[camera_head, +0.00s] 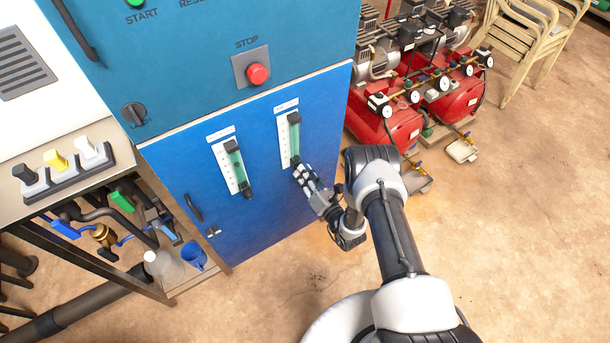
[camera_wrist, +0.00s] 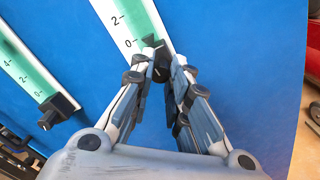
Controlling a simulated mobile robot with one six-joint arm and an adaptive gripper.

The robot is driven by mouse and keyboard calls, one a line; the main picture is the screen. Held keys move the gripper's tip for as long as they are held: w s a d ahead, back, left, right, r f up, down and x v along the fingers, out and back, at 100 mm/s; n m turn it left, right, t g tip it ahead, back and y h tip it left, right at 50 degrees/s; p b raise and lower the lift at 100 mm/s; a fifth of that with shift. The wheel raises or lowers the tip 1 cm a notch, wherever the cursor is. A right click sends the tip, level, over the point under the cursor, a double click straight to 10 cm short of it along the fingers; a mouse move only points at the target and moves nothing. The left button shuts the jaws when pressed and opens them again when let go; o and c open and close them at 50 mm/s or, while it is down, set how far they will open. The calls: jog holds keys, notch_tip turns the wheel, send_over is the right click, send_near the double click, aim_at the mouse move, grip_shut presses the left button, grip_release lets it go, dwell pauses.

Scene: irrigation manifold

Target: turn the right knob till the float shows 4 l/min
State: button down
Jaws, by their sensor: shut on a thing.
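The right flow meter (camera_head: 294,140) is a green tube with a white scale on the blue cabinet door. Its lower end also shows in the wrist view (camera_wrist: 140,22), with the marks 2 and 0. The dark right knob (camera_wrist: 161,72) sits below the 0 mark. My gripper (camera_head: 299,170) is at the foot of this meter; in the wrist view its fingers (camera_wrist: 163,68) are shut on the right knob from both sides, partly hiding it.
The left flow meter (camera_head: 235,166) with its dark knob (camera_head: 248,193) is beside it on the door. A red stop button (camera_head: 258,74) is above. Red compressors (camera_head: 385,120) stand to the right. A bench with valves (camera_head: 62,170) stands to the left.

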jog(key=shift+n+b, duration=2.25)
jog(key=shift+n, duration=7.85)
jog(key=c, duration=1.5)
grip_release()
